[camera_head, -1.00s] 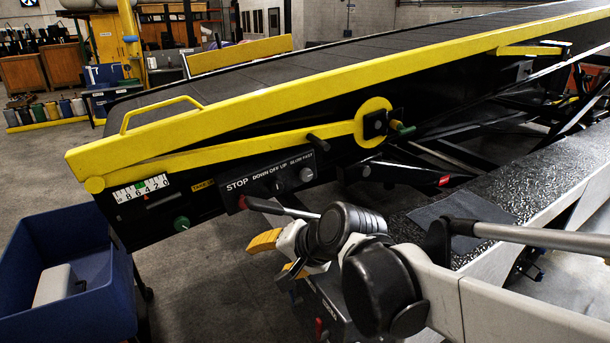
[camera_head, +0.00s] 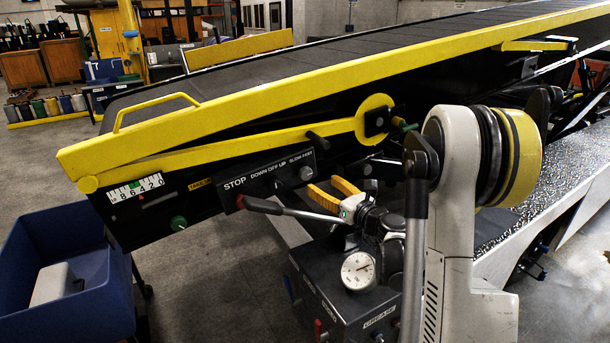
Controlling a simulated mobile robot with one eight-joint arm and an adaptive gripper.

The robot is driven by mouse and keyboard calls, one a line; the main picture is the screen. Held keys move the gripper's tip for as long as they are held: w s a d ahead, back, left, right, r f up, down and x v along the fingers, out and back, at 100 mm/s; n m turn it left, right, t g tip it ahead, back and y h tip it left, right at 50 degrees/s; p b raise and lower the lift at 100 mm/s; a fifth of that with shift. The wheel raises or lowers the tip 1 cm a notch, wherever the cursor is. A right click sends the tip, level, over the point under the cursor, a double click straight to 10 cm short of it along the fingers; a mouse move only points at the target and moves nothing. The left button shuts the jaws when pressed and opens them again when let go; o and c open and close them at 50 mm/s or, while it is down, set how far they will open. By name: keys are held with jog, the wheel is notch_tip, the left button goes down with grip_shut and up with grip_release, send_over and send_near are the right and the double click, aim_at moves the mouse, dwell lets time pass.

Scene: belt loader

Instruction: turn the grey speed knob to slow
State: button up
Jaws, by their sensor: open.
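The grey speed knob (camera_head: 306,173) sits at the right end of the black control panel (camera_head: 272,182), under the "SLOW FAST" lettering. Which way its pointer faces is too small to tell. My gripper (camera_head: 325,190), with yellow-orange fingers, is open and empty. It is just right of and below the knob in the picture, with its fingers directed up and left. I cannot tell how much depth lies between the fingers and the knob; they look apart.
A lever with a red grip (camera_head: 262,205) crosses below the panel near my gripper. A grease box with a gauge (camera_head: 358,270) stands below. A blue bin (camera_head: 75,318) stands at far left. Yellow rail (camera_head: 230,103) runs above.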

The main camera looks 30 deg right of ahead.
aim_at(308, 175)
jog(key=w, duration=0.3)
jog(key=w+a+b, duration=0.1)
jog(key=w, duration=0.4)
jog(key=shift+w+a, duration=0.15)
jog(key=shift+w, duration=0.25)
jog(key=c, duration=1.2)
